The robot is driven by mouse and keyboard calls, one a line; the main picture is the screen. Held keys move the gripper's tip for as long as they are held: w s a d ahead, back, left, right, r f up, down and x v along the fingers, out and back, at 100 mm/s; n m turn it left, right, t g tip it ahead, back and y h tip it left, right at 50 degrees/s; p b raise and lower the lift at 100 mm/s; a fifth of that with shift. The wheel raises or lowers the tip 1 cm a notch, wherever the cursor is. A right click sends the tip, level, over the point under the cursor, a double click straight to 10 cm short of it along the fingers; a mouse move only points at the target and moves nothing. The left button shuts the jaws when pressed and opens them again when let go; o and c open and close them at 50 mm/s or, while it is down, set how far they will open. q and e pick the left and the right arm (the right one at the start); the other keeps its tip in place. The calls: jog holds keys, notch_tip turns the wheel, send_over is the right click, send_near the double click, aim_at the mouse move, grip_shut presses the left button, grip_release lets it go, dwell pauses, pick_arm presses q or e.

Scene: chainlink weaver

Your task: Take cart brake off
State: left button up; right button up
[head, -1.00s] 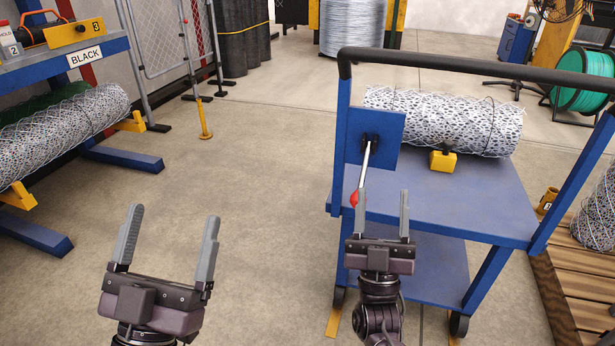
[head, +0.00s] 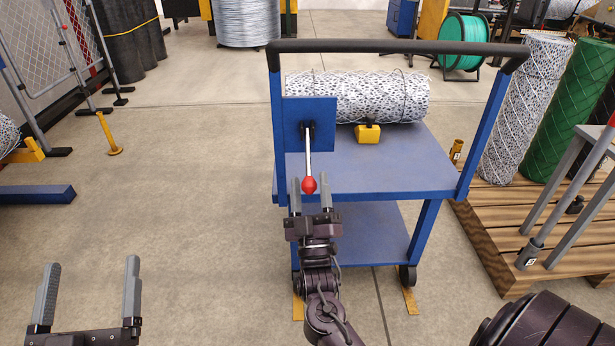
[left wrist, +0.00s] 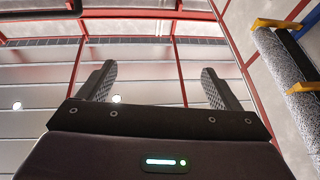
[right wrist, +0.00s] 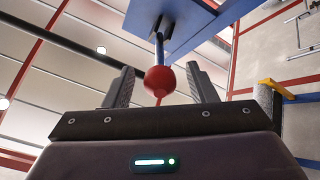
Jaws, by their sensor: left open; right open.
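The blue cart (head: 380,173) stands ahead with a black push handle (head: 400,46). A blue plate (head: 292,114) on its left side bears a brake lever (head: 308,155), a silver rod hanging down to a red ball knob (head: 309,185). My right gripper (head: 310,187) is open at the knob. In the right wrist view the red knob (right wrist: 159,80) shows between the two open fingers (right wrist: 160,85), with gaps on both sides; its exact depth is hard to tell. My left gripper (head: 88,288) is open and empty at the lower left, away from the cart; its fingers (left wrist: 157,85) frame only ceiling.
A wire mesh roll (head: 360,97) lies on the cart's top deck behind a yellow block (head: 367,134). A wooden pallet (head: 495,228) with upright rolls stands at the right. Open floor (head: 170,220) lies left of the cart.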

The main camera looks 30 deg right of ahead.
aim_at(308, 160)
pick_arm(q)
jog(key=shift+s+a+r+t+h, duration=0.15)
jog(key=shift+r+t, duration=0.15)
jog(key=shift+r, duration=0.15)
jog(key=shift+s+r+t+h, duration=0.15)
jog(key=shift+r+t, duration=0.15)
jog(key=shift+r, duration=0.15)
pick_arm(e)
jog(key=shift+x, duration=1.3)
grip_shut()
